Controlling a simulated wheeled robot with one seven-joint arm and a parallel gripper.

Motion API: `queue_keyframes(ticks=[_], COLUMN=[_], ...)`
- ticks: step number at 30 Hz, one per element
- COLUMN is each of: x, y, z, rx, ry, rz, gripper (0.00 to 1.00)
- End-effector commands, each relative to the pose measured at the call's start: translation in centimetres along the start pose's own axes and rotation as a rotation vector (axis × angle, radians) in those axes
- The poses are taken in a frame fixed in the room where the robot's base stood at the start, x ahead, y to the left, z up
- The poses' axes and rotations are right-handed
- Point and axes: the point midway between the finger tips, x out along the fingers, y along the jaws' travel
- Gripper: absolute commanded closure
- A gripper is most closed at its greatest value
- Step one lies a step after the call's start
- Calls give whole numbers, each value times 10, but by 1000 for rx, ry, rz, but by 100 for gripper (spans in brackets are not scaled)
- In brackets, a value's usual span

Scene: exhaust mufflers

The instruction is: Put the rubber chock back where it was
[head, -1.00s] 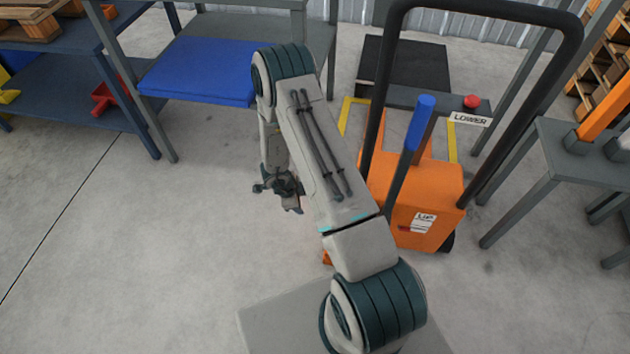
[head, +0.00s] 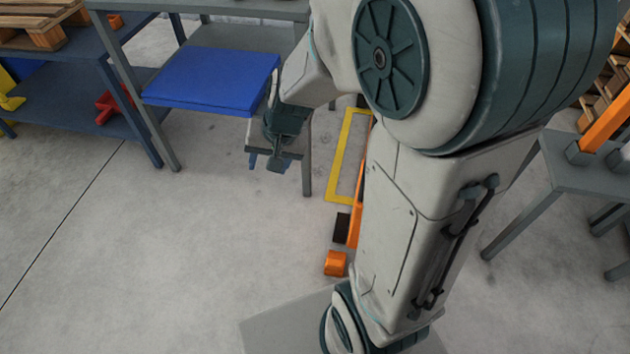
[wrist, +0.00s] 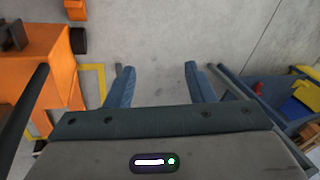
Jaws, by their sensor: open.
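A small orange block (head: 335,263), which may be the rubber chock, lies on the floor beside a dark wheel (head: 342,228) of the orange pallet truck (head: 356,208). In the wrist view an orange piece (wrist: 75,10) shows at the top left edge, near the dark wheel (wrist: 79,41). I cannot tell for certain that it is the chock. My gripper (head: 275,163) is above the floor, left of the truck and apart from it. In the wrist view my gripper (wrist: 158,72) is open with only bare floor between its fingers. My arm hides most of the truck in the head view.
A blue shelf (head: 75,105) is at the left. A grey stand (head: 570,165) is at the right. The left floor is clear.

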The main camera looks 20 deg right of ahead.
Motion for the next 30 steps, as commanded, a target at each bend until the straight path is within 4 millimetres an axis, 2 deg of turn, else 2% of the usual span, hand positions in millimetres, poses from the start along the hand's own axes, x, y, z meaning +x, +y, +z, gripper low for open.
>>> queue_keyframes(ticks=[1,6,12,17,30], x=[-16,-54,-78,-82,-82], y=[7,39,67,74,73], z=[13,54,81,86,86], rx=[-60,-239,-345,-366,-365], ry=[-5,-46,-74,-82,-81], rz=[23,134,232,256,255], gripper=[51,51,51,51,51])
